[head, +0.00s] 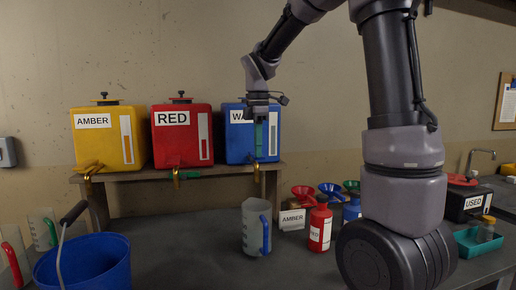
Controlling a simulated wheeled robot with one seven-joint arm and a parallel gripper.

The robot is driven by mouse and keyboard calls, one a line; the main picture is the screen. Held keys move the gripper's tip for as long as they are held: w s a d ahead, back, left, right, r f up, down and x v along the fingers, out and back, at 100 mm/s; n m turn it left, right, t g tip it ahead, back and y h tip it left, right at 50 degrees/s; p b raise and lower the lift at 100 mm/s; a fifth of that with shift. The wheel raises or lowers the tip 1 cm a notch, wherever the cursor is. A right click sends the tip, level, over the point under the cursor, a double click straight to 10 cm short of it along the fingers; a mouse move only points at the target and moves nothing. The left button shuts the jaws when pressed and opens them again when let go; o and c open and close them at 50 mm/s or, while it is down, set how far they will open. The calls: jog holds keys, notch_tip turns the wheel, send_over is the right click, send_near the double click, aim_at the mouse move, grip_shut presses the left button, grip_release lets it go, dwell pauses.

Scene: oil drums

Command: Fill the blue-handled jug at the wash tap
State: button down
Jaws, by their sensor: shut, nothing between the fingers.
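The blue-handled jug (253,232) stands upright on the dark table, a grey translucent jug with its blue handle on the right. Nothing grips it, and I cannot make out liquid inside. The blue drum (238,148), its label partly hidden and starting "WA", sits on the shelf behind. Its brass wash tap (257,170) hangs at the shelf's front edge, above the jug in the picture; I cannot tell whether the jug is directly beneath its spout. My gripper (264,143) is shut and empty, pointing down in front of the blue drum, just above the tap; contact is unclear.
Amber (100,155) and red (172,125) drums share the shelf. A blue bucket (90,265) and red- and green-handled jugs stand left. Labelled cans and funnels (319,228) stand right of the jug. A used-oil box (464,200) and teal tray lie far right.

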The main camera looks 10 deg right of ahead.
jog(key=shift+s+f, duration=0.25)
jog(key=shift+f, duration=0.4)
jog(key=shift+r, duration=0.85)
notch_tip(320, 180, up, 11)
dwell(0.6)
jog(key=shift+f, duration=0.1)
